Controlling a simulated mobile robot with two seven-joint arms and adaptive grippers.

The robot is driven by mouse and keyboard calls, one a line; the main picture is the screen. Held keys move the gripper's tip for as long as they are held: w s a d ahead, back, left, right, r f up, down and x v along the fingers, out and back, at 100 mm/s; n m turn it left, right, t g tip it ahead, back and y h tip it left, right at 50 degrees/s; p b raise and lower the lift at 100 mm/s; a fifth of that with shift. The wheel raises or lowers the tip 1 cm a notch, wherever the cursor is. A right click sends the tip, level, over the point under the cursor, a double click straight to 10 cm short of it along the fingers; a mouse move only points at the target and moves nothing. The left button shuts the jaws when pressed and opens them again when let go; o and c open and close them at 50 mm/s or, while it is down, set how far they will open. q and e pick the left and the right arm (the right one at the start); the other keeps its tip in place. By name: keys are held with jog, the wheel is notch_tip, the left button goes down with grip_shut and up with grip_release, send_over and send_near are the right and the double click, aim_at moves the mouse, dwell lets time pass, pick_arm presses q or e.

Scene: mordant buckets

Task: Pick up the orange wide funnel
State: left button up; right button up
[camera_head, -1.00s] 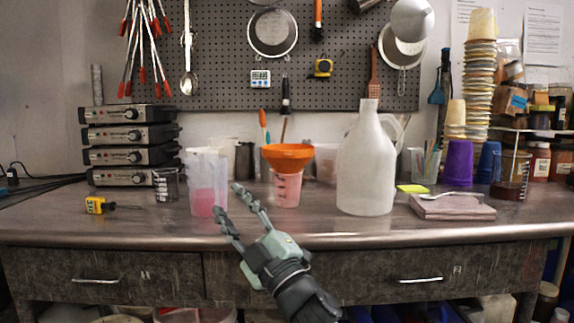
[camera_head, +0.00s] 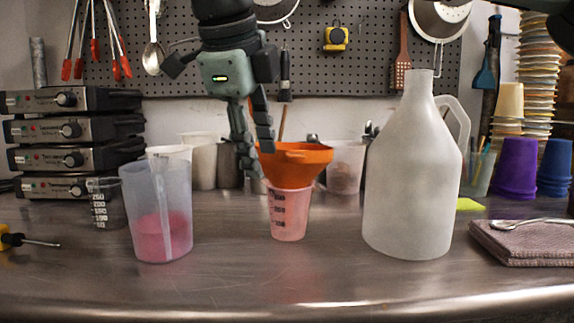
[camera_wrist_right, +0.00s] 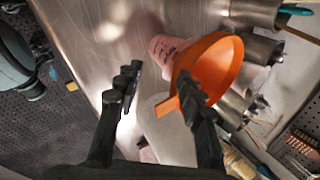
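The orange wide funnel (camera_head: 298,160) sits upright in the mouth of a pink-tinted graduated beaker (camera_head: 290,217) on the metal bench. My right gripper (camera_head: 260,160) points down at the funnel's left rim and covers part of that side. In the right wrist view, the funnel (camera_wrist_right: 218,68) lies beyond my right gripper (camera_wrist_right: 158,88), with its small rim tab between the two spread fingers. One finger overlaps the funnel's rim in that view; I cannot tell whether it touches. The fingers are open and hold nothing. My left gripper is not in view.
A translucent pitcher (camera_head: 158,215) with pink liquid stands left of the beaker. A large white jug (camera_head: 412,180) stands to the right. Several containers (camera_head: 203,163) stand behind. The bench front (camera_head: 290,280) is clear.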

aim_at(281, 171)
jog(key=shift+h, duration=0.4)
jog(key=w+d+f, duration=0.1)
jog(key=w+f, duration=0.1)
jog(key=w+d+f, duration=0.2)
jog(key=shift+w+d+f, duration=0.15)
jog(key=shift+f, duration=0.2)
jog(key=shift+c, duration=0.2)
grip_shut()
